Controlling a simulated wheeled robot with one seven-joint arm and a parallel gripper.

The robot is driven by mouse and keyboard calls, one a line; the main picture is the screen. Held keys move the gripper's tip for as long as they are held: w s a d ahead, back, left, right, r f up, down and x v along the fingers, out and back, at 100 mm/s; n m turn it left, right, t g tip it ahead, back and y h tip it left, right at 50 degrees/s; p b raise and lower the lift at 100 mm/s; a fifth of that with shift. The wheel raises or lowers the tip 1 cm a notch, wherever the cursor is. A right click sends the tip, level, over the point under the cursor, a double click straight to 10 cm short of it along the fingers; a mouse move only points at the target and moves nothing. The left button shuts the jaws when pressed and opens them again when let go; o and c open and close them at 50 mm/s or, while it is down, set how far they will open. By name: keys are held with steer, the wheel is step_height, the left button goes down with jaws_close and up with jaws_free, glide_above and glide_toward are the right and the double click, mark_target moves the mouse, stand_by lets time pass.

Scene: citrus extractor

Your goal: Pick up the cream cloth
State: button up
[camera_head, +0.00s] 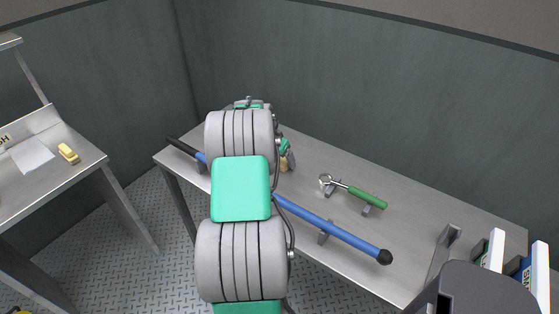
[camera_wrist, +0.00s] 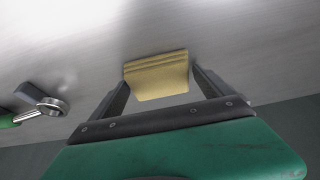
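The cream cloth (camera_wrist: 156,75) is a folded, layered yellowish pad on the metal bench in the wrist view. My gripper (camera_wrist: 159,80) is open, with one dark finger near each side of the cloth. The cloth lies between or just beyond the fingertips, with narrow gaps at its sides; I cannot tell how deep the fingers reach. In the head view a small tan bit of the cloth (camera_head: 290,161) shows beside my gripper (camera_head: 285,150), and my arm hides most of both.
On the bench (camera_head: 320,165) a green-handled ring tool (camera_head: 365,196) and a long blue bar (camera_head: 330,227) rest on grey supports. White-and-blue containers (camera_head: 540,275) stand at the right end. A left table (camera_head: 70,180) holds a yellow block (camera_head: 68,153) and white sheet (camera_head: 32,156). A wall runs behind.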

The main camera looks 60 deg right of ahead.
steer(key=c, duration=1.1)
steer(key=shift+o, duration=0.2)
steer(key=shift+r, duration=0.1)
steer(key=shift+r, duration=0.15)
step_height(320, 180, up, 2)
steer(key=shift+d+r+b, duration=0.1)
steer(key=shift+r+b, duration=0.05)
steer(key=shift+b, duration=0.3)
steer(key=a+r+b, duration=0.2)
steer(key=a+r, duration=0.8)
steer(key=a, duration=0.4)
steer(key=shift+w+r, duration=0.15)
steer(key=shift+w, duration=0.1)
